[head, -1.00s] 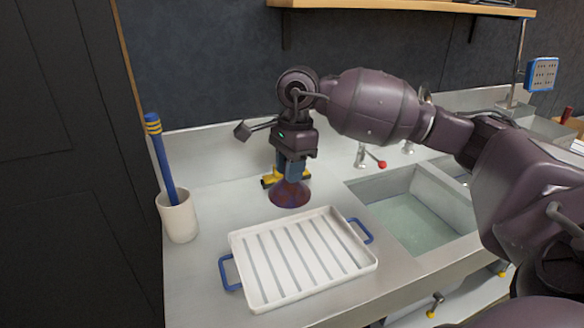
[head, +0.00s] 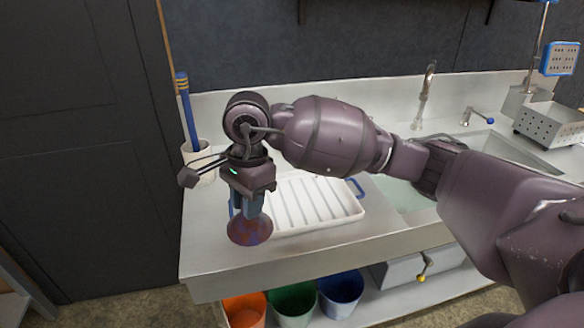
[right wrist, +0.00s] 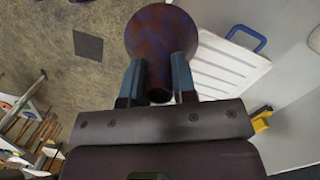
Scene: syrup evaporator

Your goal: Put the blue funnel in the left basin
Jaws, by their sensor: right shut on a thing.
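The funnel (head: 250,231), mottled blue and reddish brown, hangs wide end down in my right gripper (head: 250,206). It appears in front of the tray's left end, near the counter's front edge. In the right wrist view the gripper (right wrist: 159,80) is shut on the narrow neck of the funnel (right wrist: 160,32), with floor behind it, so it looks held clear of the counter. The left basin (head: 402,196), with a pale green bottom, lies right of the tray, partly hidden by my right arm. My left gripper is not in view.
A white ribbed tray (head: 350,210) with blue handles lies on the counter (head: 225,272). A cup (head: 203,177) with a blue stick stands behind it at left. Orange (head: 243,308), green (head: 293,303) and blue bins (head: 341,292) stand below. A perforated box (head: 548,125) sits at right.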

